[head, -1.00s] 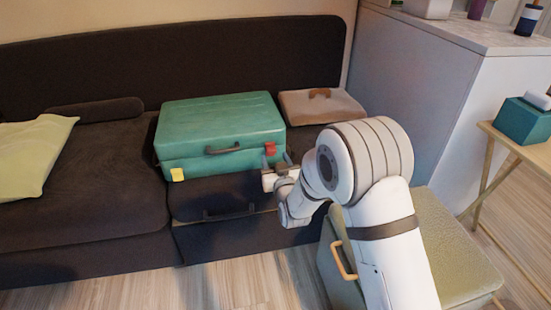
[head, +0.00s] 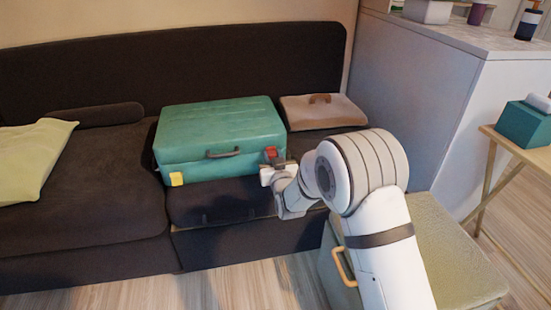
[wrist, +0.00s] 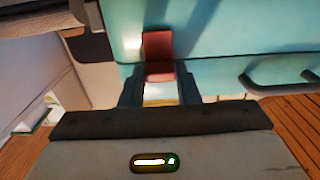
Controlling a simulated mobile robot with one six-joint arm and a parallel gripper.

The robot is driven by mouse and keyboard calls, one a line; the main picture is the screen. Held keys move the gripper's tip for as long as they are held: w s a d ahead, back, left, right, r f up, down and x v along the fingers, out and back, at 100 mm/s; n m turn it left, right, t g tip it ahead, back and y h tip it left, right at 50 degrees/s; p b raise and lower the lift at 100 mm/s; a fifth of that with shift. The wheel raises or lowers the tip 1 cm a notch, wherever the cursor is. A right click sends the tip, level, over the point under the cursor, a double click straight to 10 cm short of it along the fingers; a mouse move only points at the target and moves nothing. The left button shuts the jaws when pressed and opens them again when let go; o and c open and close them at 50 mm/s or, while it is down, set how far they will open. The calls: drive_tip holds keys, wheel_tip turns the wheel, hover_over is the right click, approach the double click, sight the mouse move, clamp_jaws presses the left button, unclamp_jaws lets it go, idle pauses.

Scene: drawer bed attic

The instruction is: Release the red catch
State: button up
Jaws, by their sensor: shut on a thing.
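The red catch (head: 270,154) is on the front of the teal suitcase (head: 215,125), near its right corner. My gripper (head: 271,168) is at the catch, in front of the suitcase. In the wrist view, the red catch (wrist: 158,52) shows as an upright plate with a lower flap angled toward me. My gripper (wrist: 159,92) has its two dark fingers close on either side of that flap and is shut on it. The fingers' exact contact with the flap is partly hidden.
A dark handle (head: 223,154) and a yellow catch (head: 176,179) are on the suitcase front. A dark sofa (head: 80,190) fills the left.

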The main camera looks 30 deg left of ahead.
drive_tip(key=shift+c, duration=1.4)
drive_tip(key=shift+d, duration=0.35)
drive_tip(key=shift+c, duration=0.2)
drive_tip(key=shift+a+f, duration=0.1)
drive_tip(key=shift+a, duration=0.15)
drive_tip(key=shift+s+f, duration=0.1)
drive_tip(key=t+y, duration=0.1)
drive_tip(key=f+t+y, duration=0.1)
drive_tip(key=t, duration=0.1)
drive_tip(key=shift+s+d+f+y, duration=0.2)
drive_tip(key=shift+s+d+y, duration=0.05)
drive_tip(key=shift+s+y, duration=0.15)
drive_tip(key=shift+s+d+f+t+y, duration=0.1)
drive_tip(key=shift+f+t+y, duration=0.1)
drive_tip(key=shift+t+y, duration=0.5)
drive_tip(key=o, duration=1)
